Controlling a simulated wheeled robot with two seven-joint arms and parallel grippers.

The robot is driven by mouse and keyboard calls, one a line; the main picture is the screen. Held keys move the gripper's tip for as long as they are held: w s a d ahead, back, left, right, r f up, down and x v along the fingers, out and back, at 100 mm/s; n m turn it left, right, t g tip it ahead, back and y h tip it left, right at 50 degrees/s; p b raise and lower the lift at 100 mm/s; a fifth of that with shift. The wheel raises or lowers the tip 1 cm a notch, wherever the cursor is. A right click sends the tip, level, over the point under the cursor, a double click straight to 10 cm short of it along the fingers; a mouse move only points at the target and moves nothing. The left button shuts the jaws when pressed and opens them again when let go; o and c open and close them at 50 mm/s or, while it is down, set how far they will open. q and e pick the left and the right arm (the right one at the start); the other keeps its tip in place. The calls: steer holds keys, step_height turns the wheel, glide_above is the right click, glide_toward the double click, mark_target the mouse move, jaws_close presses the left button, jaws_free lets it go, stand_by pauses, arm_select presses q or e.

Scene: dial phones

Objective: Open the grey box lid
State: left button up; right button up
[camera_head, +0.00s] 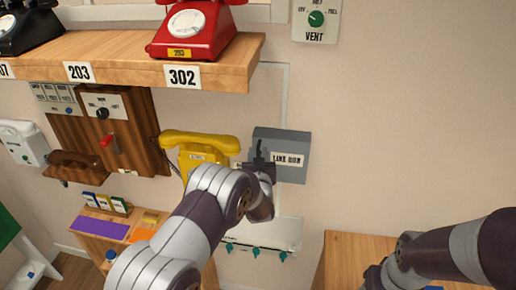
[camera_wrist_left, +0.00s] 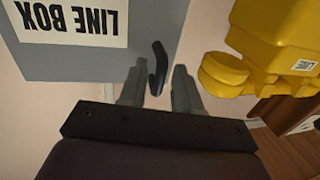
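The grey box (camera_head: 295,145) labelled LINE BOX hangs on the wall, right of the yellow phone, and its lid looks shut. In the left wrist view the box (camera_wrist_left: 150,20) fills the upper left, its label upside down. A dark curved handle (camera_wrist_left: 158,66) stands out at the box's edge. My left gripper (camera_wrist_left: 158,90) is open, with the handle between its fingertips and a visible gap on each side. In the head view my left gripper (camera_head: 261,168) is in front of the box's left side, partly hidden by my wrist. My right gripper (camera_head: 374,276) is low at the right, its fingers unclear.
The yellow phone (camera_head: 205,148) is close to the box's left side; it also shows in the left wrist view (camera_wrist_left: 275,45). A wooden shelf (camera_head: 130,52) with a red phone (camera_head: 196,25) is above left. The wall right of the box is clear.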

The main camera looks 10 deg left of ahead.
arm_select(q)
steer(key=shift+w, duration=0.35)
arm_select(e)
steer(key=shift+s+r, duration=0.1)
steer(key=shift+r, duration=0.05)
arm_select(q)
jaws_close()
